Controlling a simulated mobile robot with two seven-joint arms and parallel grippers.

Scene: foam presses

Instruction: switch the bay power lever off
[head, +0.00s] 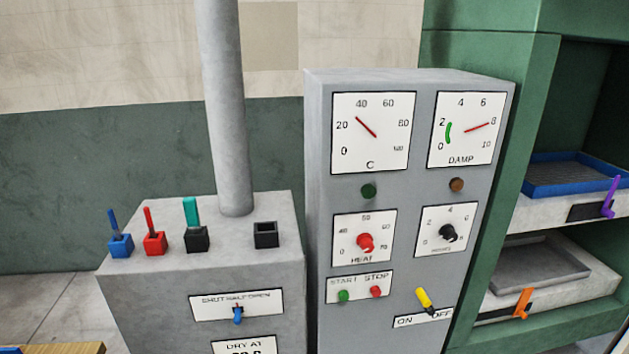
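The likely bay power lever is a yellow-handled lever (424,299) low on the front of the grey control cabinet (410,200). A white ON/OFF plate (405,321) lies at its foot, with ON on the left and OFF on the right. The handle leans up and to the left from its black pivot, toward the ON side. Nothing touches it. Neither of my grippers is in view.
Left of the cabinet stands a grey box (200,275) with several small levers and a thick pipe (226,110). A green rack (480,250) with a blue tray (575,174) and a grey tray (535,270) stands at right. The space before the lever looks clear.

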